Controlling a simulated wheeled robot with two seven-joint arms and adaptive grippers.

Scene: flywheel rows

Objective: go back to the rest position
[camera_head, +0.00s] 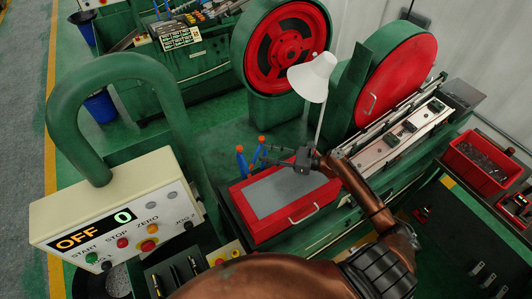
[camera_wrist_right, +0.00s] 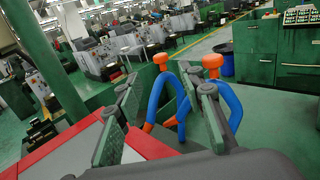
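My right gripper (camera_head: 284,162) is above the red box with a grey top (camera_head: 262,226) in the head view. In the right wrist view its finger pads stand wide apart, so the gripper (camera_wrist_right: 160,108) is open and appears empty. Two blue bent pieces with orange ends (camera_head: 241,160) stand just beyond its fingertips, by the box's far edge. In the right wrist view these blue pieces (camera_wrist_right: 229,105) show past and between the fingers, and partly behind them. I cannot tell whether a finger touches them. My left gripper is not in view.
A control box reading OFF and 0 (camera_head: 105,228) and a green arched tube (camera_head: 110,65) stand at left. Red flywheels (camera_head: 288,48) and a white lamp (camera_head: 312,78) stand behind the gripper. A red bin (camera_head: 482,163) is at right.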

